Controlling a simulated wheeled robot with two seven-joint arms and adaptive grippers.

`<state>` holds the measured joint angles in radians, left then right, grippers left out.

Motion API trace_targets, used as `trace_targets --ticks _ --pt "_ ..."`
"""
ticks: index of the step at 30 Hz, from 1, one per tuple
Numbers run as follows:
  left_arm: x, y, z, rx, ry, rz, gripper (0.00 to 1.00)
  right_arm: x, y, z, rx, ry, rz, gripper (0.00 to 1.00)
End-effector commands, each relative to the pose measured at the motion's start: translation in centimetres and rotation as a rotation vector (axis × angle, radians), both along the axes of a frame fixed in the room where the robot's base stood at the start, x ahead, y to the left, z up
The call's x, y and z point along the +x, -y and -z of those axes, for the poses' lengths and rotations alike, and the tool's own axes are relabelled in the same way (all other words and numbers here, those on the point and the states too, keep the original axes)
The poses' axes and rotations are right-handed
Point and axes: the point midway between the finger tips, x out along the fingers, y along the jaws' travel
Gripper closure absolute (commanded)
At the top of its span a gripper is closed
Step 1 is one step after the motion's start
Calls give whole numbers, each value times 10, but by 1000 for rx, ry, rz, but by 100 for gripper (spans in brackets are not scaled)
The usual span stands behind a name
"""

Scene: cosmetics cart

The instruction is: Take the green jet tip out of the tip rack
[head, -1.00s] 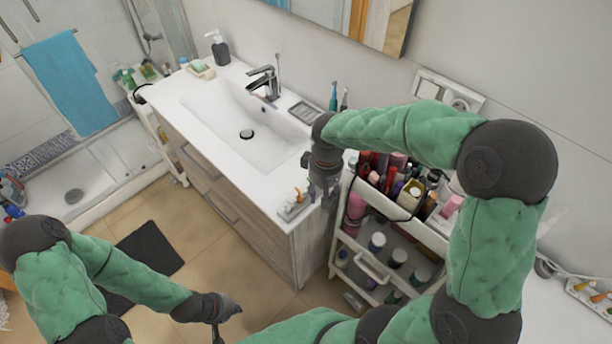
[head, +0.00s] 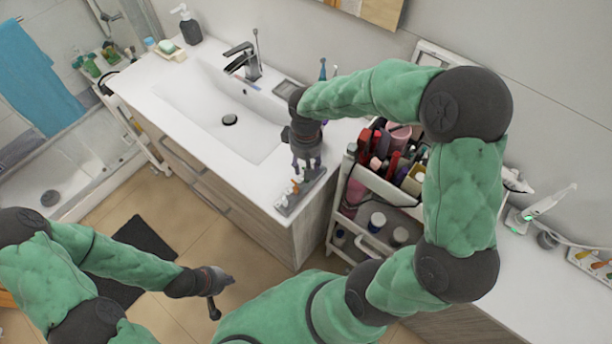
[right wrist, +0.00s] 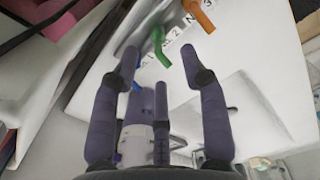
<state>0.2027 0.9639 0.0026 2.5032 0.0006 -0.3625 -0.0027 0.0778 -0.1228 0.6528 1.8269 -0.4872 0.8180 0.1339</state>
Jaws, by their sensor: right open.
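The tip rack (head: 288,206) lies at the front right corner of the white counter, with an orange tip (head: 295,188) showing. In the right wrist view the green jet tip (right wrist: 158,42) stands in the rack beside an orange tip (right wrist: 196,14); the rack's raised labels show near them. My right gripper (head: 306,174) is over the rack, pointing down. Its fingers (right wrist: 159,58) are open and empty; the green tip appears between and just beyond the fingertips, not gripped. My left gripper (head: 222,292) hangs low over the floor, away from the counter; its jaw opening is unclear.
A cart (head: 376,212) full of cosmetics stands close to the counter's right end, partly behind my right arm. The sink (head: 226,118), faucet (head: 243,60) and soap dispenser (head: 187,25) are on the counter. An electric toothbrush-like device (head: 545,205) stands at the far right.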

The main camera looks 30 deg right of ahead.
Motion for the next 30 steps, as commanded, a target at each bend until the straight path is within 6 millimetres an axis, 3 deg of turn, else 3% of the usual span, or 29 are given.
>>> trace_targets --ticks 12,20,21,25,30 --pt "0 0 13 0 0 0 100 -6 -1 48 -1 -2 -1 55" --pt "0 0 13 0 0 0 100 -6 -2 50 -1 0 0 55" --pt "0 0 12 0 0 0 100 -6 -2 50 -2 0 0 67" --pt "0 0 13 0 0 0 100 -6 -2 50 -1 0 0 93" --pt "0 0 13 0 0 0 100 -5 -1 50 -2 0 0 96"
